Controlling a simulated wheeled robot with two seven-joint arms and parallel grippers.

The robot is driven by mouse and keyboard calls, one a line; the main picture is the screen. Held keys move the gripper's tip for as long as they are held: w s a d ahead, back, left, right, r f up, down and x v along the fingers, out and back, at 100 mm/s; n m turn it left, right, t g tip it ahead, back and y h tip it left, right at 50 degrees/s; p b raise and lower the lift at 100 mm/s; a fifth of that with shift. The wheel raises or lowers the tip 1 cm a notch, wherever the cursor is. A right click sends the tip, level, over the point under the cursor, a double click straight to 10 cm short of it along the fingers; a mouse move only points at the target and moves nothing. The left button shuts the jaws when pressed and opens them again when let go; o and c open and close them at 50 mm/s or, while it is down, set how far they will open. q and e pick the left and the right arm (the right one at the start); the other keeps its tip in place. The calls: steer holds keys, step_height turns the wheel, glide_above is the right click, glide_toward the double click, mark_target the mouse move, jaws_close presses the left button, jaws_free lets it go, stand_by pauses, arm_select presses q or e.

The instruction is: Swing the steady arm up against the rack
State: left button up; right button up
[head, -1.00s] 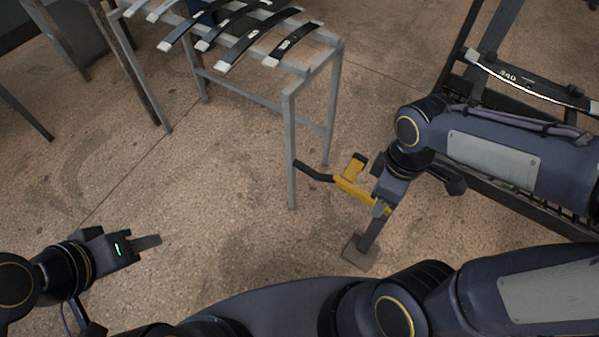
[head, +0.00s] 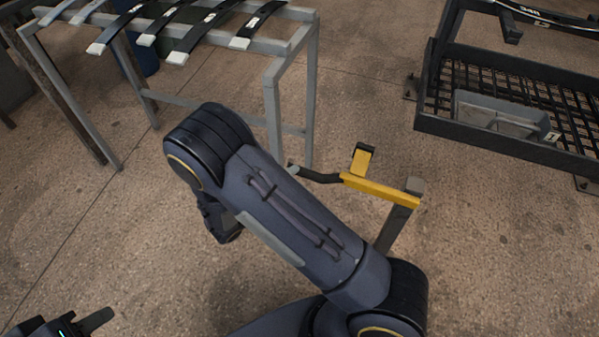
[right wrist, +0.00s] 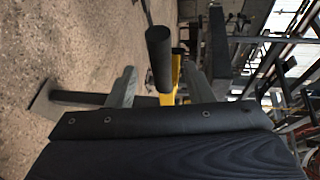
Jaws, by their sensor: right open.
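In the right wrist view the black handle (right wrist: 159,58) and a strip of yellow show between the two fingers of my right gripper (right wrist: 162,82), which is open. I cannot tell if the fingers touch the handle. In the head view my right arm hides most of that gripper. My left gripper (head: 95,320) is at the lower left corner, apart from everything.
Several dark leaf springs (head: 190,38) with pale ends lie across the grey rack. A black mesh rack (head: 500,140) stands at the right with a grey bin (head: 500,117) in it and a spring on top.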

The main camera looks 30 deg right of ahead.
mark_target(299, 175)
steer(key=b+x, duration=0.2)
steer(key=x, duration=0.4)
steer(key=shift+d, duration=0.15)
steer(key=shift+w+d+f, duration=0.1)
steer(key=shift+d, duration=0.4)
jaws_close()
